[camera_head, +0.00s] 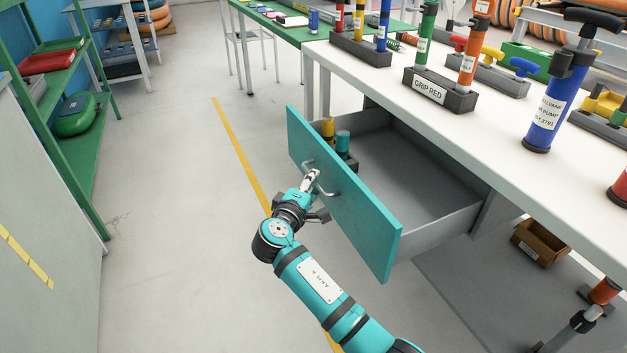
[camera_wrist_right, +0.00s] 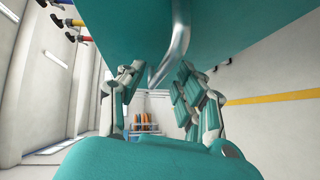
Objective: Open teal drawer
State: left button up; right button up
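The teal drawer (camera_head: 345,205) is pulled well out from under the white workbench, and its grey inside shows. A curved metal handle (camera_head: 319,178) is on its teal front. My right gripper (camera_head: 315,199) is at this handle, outside the drawer front. In the right wrist view the handle (camera_wrist_right: 174,55) passes between the two spread fingers (camera_wrist_right: 160,85), with gaps beside it. Exact finger contact is unclear. Inside the drawer, a yellow cylinder (camera_head: 327,127) and a teal cylinder (camera_head: 342,141) stand near the far end. My left gripper is out of view.
A green shelf (camera_head: 60,130) stands at the left. The floor left of the drawer is clear.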

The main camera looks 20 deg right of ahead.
jog(key=v, duration=1)
jog(key=shift+d+r, duration=0.1)
